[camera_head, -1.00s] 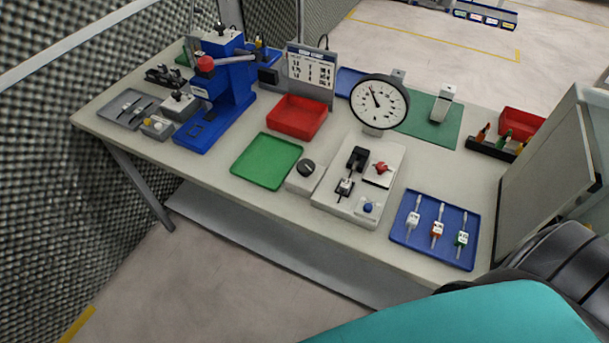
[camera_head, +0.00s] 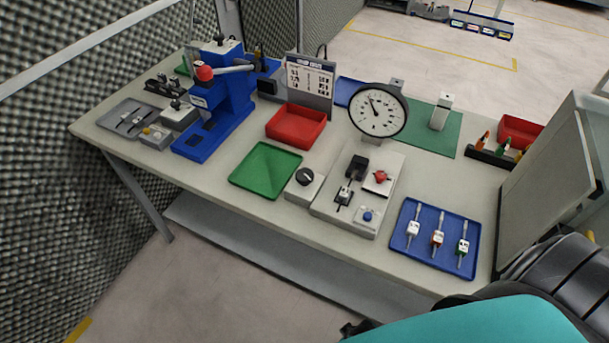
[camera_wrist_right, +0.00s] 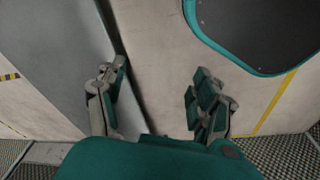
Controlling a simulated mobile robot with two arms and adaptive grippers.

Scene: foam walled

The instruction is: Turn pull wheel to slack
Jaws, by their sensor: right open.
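A black round knob (camera_head: 305,176), which looks like the pull wheel, sits on a small grey box on the bench. Right of it stands a grey test fixture (camera_head: 333,208) with a black clamp, a red knob (camera_head: 380,177) and a blue button (camera_head: 367,216). A round dial gauge (camera_head: 378,112) stands behind the fixture, its needle pointing up and left. My right arm's teal link crosses the bottom right of the head view. My right gripper (camera_wrist_right: 160,82) is open and empty in the wrist view, away from the knob. My left gripper is not in view.
A green tray (camera_head: 240,178) lies left of the knob, with a red bin (camera_head: 322,116) behind. A blue tray (camera_head: 400,244) with several small tools lies to the right. A blue press (camera_head: 232,95) stands at the left. A grey cabinet panel (camera_head: 540,175) bounds the right side.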

